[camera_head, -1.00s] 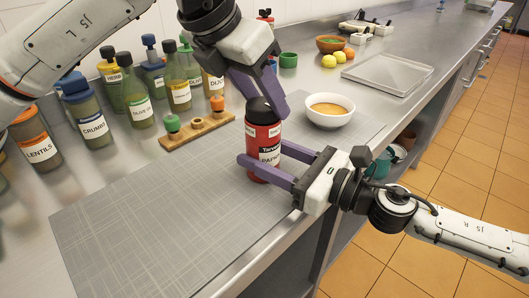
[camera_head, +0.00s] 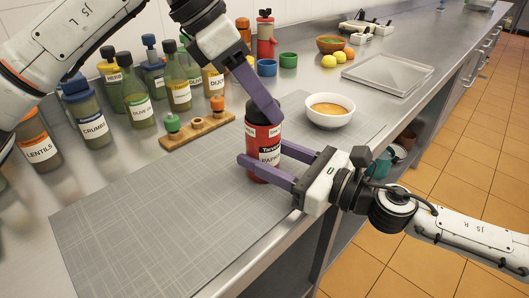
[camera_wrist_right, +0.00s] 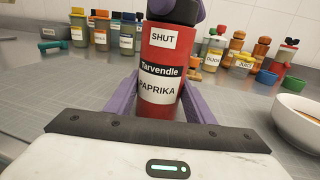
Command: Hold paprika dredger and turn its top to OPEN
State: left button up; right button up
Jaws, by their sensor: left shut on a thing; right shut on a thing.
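The paprika dredger (camera_head: 262,135) is a red can with a black top, standing upright on the grey mat near the counter's front edge. My right gripper (camera_head: 262,157) is shut around its lower body, one finger on each side. My left gripper (camera_head: 272,112) comes down from above, shut on the black top. In the right wrist view, the dredger (camera_wrist_right: 161,75) shows a SHUT label above the Tarvendle and PAPRIKA labels. Only a little of the top (camera_wrist_right: 160,8) shows there, beside a purple left finger. No OPEN mark is visible.
A white bowl of orange-brown contents (camera_head: 330,122) stands close to the right of the dredger. A wooden rack (camera_head: 198,134) with small stoppers lies behind left. Several labelled bottles line the wall. The mat (camera_head: 150,225) is clear at front left.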

pick_arm(q)
jog(key=shift+m, duration=0.5)
jog(key=shift+m+g, duration=1)
jog(key=shift+m, duration=0.7)
jog(key=shift+m+g, duration=1.1)
jog(key=shift+m, duration=0.6)
jog(key=o, duration=1.1)
jog(key=shift+o, duration=0.2)
jog(key=shift+r, duration=0.1)
